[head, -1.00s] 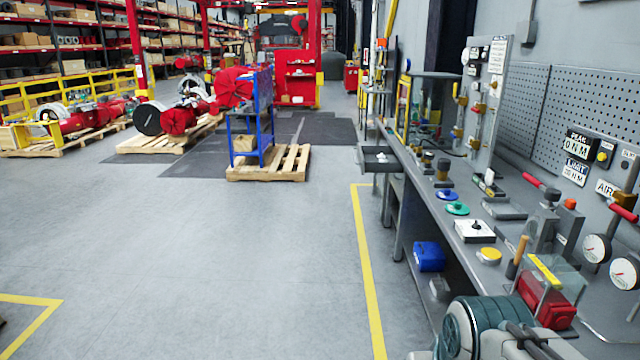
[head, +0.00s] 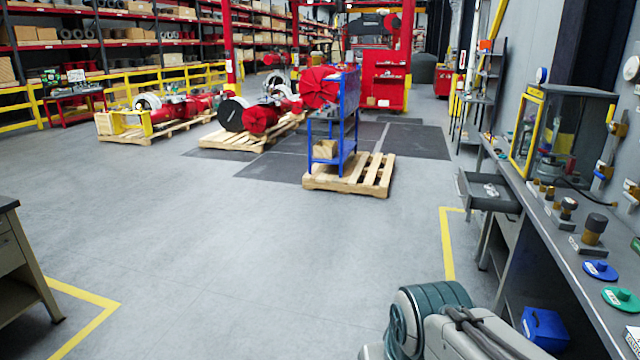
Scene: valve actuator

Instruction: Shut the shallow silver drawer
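The shallow silver-grey drawer (head: 489,204) is pulled open at the far left end of the long workbench (head: 570,235) on the right. It sticks out over the floor, and a few small light objects lie inside it. Part of my arm shows at the bottom of the head view, nearer than the drawer and apart from it. My gripper itself is not visible.
The yellow-framed clear case (head: 562,130) stands on the bench behind the drawer. A blue bin (head: 545,328) sits below the bench. A pallet (head: 350,176) with a blue rack stands ahead. A desk (head: 22,265) is at the left. The middle floor is clear.

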